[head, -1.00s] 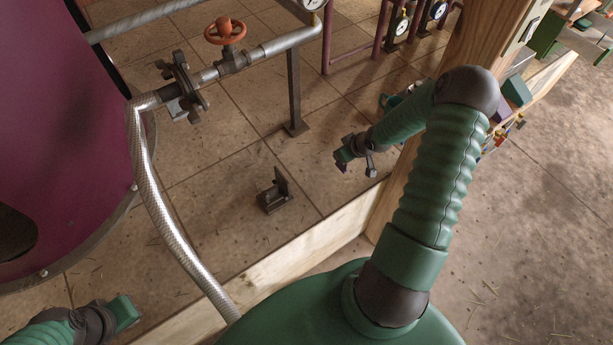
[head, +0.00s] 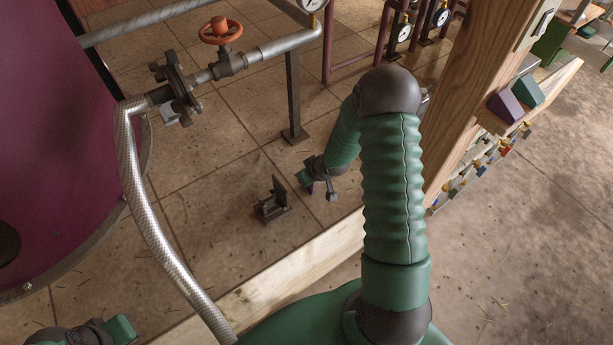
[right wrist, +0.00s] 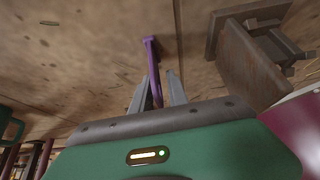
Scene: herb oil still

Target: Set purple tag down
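The purple tag (right wrist: 152,62) shows in the right wrist view as a narrow strip between the two fingers of my right gripper (right wrist: 157,82). The fingers look closed about it, though a small gap seems to show on its right side. I cannot tell whether the tag touches the floor. My left gripper (head: 122,328) is at the lower left corner, its fingers not clear.
The dark bracket (head: 271,205) stands on the tiles, also at right in the right wrist view (right wrist: 250,62). A braided hose (head: 150,220) runs from a pipe with an orange valve wheel (head: 221,30). A wooden beam edges the floor; a post with coloured items stands right.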

